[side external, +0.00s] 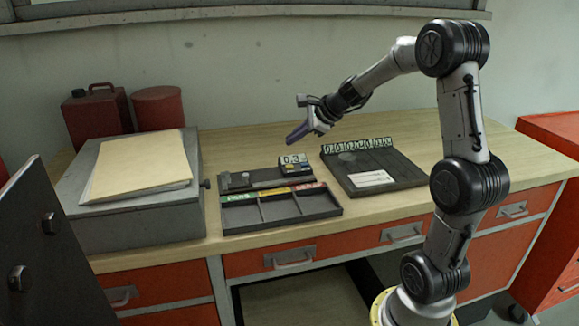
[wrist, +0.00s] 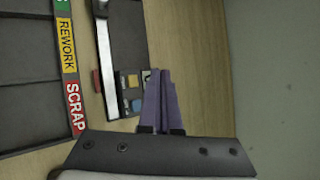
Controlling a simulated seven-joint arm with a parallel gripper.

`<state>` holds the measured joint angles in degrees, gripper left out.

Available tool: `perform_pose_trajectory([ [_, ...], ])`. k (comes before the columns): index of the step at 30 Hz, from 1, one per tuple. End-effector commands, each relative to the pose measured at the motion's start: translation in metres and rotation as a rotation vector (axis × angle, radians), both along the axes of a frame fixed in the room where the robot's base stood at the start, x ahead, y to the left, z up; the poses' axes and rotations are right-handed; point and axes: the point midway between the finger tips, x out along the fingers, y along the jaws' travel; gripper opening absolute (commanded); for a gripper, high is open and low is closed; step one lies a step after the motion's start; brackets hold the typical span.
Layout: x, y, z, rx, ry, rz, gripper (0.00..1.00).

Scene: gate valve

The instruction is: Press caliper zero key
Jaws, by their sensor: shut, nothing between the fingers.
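The caliper (side external: 295,168) lies on a dark stand at the back of the sorting tray, with a raised digit display (side external: 293,159) and small yellow and blue keys below it. In the wrist view the keys (wrist: 129,92) show as a small cluster just left of the fingers, beside the silver beam (wrist: 106,60). Which key is the zero key cannot be read. My gripper (side external: 290,139) is shut and empty, its purple fingers tilted down above the display. In the wrist view the fingers (wrist: 160,72) partly cover the display edge.
The sorting tray (side external: 282,217) has green, yellow and red labels, with REWORK and SCRAP legible in the wrist view. A dark board with digit tiles (side external: 372,165) stands to the right. A grey surface block (side external: 135,215) with folders is at left.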

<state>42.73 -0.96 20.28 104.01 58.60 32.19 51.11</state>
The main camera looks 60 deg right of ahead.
Motion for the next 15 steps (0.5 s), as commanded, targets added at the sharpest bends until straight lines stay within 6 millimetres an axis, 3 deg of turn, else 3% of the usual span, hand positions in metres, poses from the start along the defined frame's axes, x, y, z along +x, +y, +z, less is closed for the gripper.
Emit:
perform_pose_trajectory([
  [6,0.0,0.0,-0.029,0.002,0.001,-0.001,0.0],
  [15,0.0,0.0,-0.049,0.0,0.0,0.0,0.0],
])
